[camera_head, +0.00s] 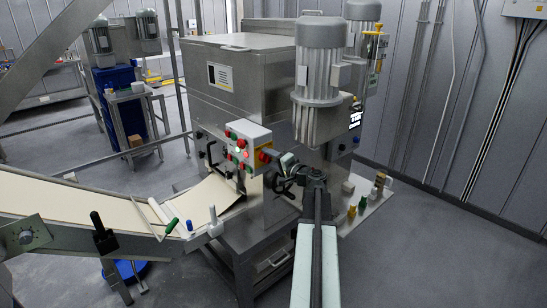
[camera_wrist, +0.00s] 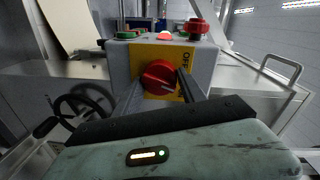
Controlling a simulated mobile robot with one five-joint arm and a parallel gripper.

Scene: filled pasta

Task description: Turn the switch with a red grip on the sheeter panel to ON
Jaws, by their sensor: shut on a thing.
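The red grip (camera_wrist: 159,76) of the switch sits on a yellow plate (camera_wrist: 150,52) on the end face of the grey panel box (camera_wrist: 121,65). A pale line on the grip slants down to the right. In the head view the panel box (camera_head: 248,131) is on the sheeter's front, with my gripper (camera_head: 270,157) reaching it from the right and partly hiding the switch.
A red mushroom button (camera_wrist: 198,27) and green buttons (camera_wrist: 124,35) are on the panel box. A dark handwheel (camera_wrist: 84,113) is at lower left of the box. A grey motor (camera_head: 319,80) stands above my arm. The dough belt (camera_head: 100,202) runs left.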

